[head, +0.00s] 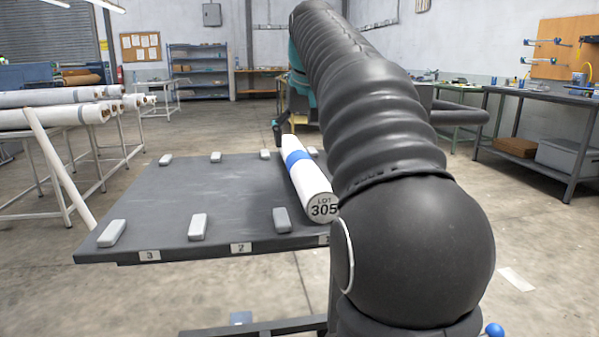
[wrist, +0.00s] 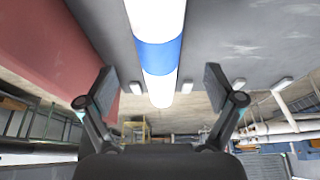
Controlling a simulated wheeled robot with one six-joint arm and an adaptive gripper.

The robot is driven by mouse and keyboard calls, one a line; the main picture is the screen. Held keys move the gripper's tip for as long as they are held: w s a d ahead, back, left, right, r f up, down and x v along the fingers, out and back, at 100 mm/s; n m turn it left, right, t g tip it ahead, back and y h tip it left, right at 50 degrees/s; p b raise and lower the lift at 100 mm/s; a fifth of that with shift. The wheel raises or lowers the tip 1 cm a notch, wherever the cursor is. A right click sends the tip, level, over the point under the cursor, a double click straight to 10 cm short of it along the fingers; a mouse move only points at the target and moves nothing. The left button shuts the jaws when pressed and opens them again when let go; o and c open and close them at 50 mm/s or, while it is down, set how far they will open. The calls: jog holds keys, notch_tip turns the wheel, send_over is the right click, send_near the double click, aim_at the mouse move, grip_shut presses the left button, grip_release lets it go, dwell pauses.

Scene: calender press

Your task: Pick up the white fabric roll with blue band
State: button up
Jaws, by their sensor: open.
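The white fabric roll with a blue band (head: 308,187) lies on the right part of a dark grey table (head: 170,195). Its near end reads "LOT 305". In the wrist view the roll (wrist: 158,88) runs down from the top middle, with the blue band across it. My gripper (wrist: 160,88) is open, one finger on each side of the roll in the picture, and I see nothing held. I cannot tell how far the fingers are from the roll.
White rolls on a rack (head: 60,97) stand at the left, with a white pole (head: 58,168) leaning there. A workbench (head: 535,105) is at the right. The table's middle is clear.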

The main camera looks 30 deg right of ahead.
aim_at(302, 156)
jog(key=shift+b+x, duration=0.7)
jog(key=shift+x, duration=3.15)
jog(key=shift+w+d, duration=0.1)
jog(key=shift+d, duration=0.05)
jog(key=shift+r, duration=0.1)
jog(key=shift+c, duration=0.3)
jog(key=c, duration=1.5)
